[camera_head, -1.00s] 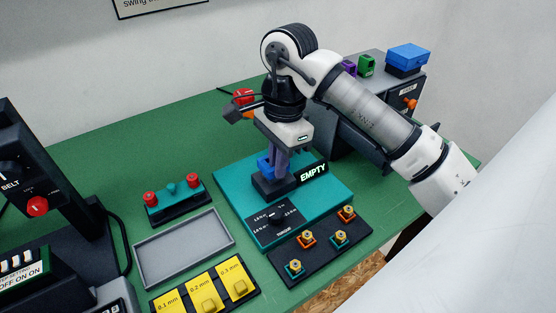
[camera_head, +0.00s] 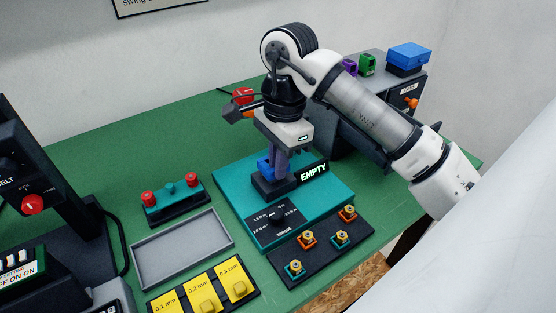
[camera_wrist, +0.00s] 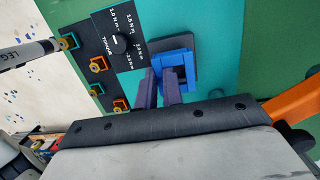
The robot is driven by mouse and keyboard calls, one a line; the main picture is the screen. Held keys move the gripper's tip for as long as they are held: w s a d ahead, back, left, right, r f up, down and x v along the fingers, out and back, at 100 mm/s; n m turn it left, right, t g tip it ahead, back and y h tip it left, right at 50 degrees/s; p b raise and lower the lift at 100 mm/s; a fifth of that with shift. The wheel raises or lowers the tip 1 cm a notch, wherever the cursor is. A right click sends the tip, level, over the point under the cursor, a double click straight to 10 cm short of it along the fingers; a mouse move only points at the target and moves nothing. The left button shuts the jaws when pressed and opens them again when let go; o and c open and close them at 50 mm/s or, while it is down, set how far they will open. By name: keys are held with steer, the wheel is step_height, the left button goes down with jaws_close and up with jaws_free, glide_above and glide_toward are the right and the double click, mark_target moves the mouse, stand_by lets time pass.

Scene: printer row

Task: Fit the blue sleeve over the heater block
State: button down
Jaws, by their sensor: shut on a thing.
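The blue sleeve (camera_head: 264,167) is at the dark block on the teal plate (camera_head: 233,183). In the wrist view it is a square blue frame (camera_wrist: 190,70) around a darker centre. My gripper (camera_head: 278,165) points down and is shut on the sleeve, with its purple-grey fingers (camera_wrist: 161,88) at one side of it. The dark block (camera_head: 272,188), seemingly the heater block or its base, is directly under the sleeve. The fingers hide part of the sleeve, so I cannot tell how far down it sits. An "EMPTY" sign (camera_head: 313,173) stands beside the block.
A torque dial (camera_head: 279,217) is on the plate's front. A black tray (camera_head: 318,252) holds several orange and teal nozzle pieces. An empty grey tray (camera_head: 140,262), yellow gauge tags (camera_head: 203,290) and a red-knobbed teal block (camera_head: 174,203) are left. Green and blue items (camera_head: 367,65) stand behind.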

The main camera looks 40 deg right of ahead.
steer(key=shift+f+b, duration=0.3)
steer(key=shift+f, duration=0.05)
steer(key=shift+r, duration=0.4)
stand_by(0.3)
steer(key=shift+b, duration=0.65)
stand_by(1.0)
steer(key=shift+f+b, duration=0.4)
steer(key=shift+b, duration=0.05)
steer(key=shift+r, duration=0.2)
stand_by(0.3)
steer(key=shift+r, duration=0.2)
steer(key=shift+b, duration=0.3)
stand_by(1.3)
steer(key=shift+f+b, duration=0.4)
